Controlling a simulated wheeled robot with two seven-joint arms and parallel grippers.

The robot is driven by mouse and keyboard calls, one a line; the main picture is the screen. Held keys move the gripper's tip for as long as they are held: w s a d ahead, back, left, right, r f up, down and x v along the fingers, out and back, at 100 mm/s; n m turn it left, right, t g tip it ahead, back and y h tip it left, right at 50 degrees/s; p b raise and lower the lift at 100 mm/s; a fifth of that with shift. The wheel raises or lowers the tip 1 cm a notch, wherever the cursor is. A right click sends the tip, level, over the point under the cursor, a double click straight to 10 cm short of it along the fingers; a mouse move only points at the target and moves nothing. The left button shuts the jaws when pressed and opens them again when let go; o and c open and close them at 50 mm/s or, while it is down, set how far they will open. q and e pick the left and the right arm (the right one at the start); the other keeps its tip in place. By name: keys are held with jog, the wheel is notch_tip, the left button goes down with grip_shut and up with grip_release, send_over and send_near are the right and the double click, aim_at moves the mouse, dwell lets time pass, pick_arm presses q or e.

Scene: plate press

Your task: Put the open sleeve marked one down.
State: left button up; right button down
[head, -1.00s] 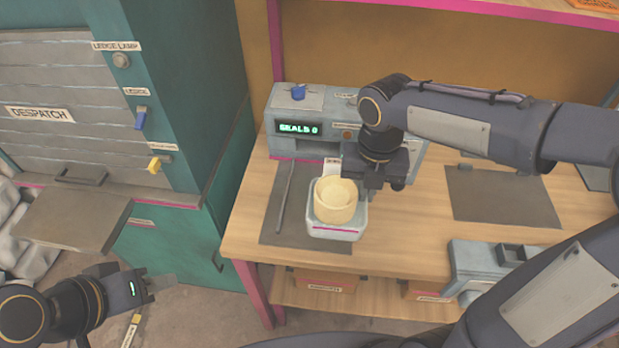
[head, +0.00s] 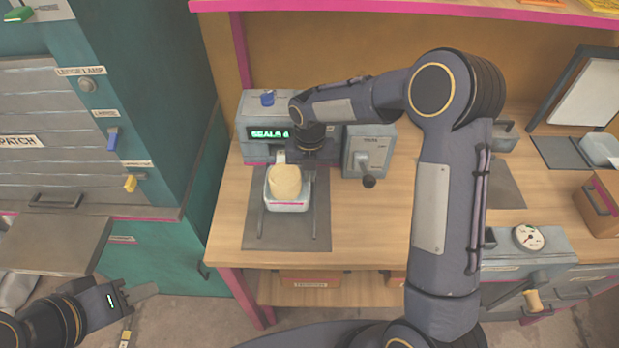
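A cream, round sleeve (head: 285,182) sits in or on a pale holder with a pink stripe (head: 288,206), on a dark mat at the left of the bench. No mark can be read on it, and its opening is not clear in this view. My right gripper (head: 297,157) is just behind and to the right of the sleeve, pointing down. Its fingers are mostly hidden, so I cannot tell whether they touch the sleeve. My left gripper (head: 135,294) is low at the left, away from the bench, with no sleeve in it; its finger gap is unclear.
A grey-blue machine with a lit green display (head: 270,134) stands behind the holder. A lever box (head: 367,152) is to its right. A thin rod (head: 261,210) lies left of the holder. The bench middle (head: 370,220) is clear beneath my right arm. A gauge (head: 527,237) is at the right.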

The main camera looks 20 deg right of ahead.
notch_tip(320, 180, down, 3)
jog(key=shift+f, duration=0.15)
jog(key=shift+f, duration=0.2)
jog(key=c, duration=1.7)
grip_release()
jog(key=shift+r, duration=0.1)
jog(key=shift+o, duration=0.3)
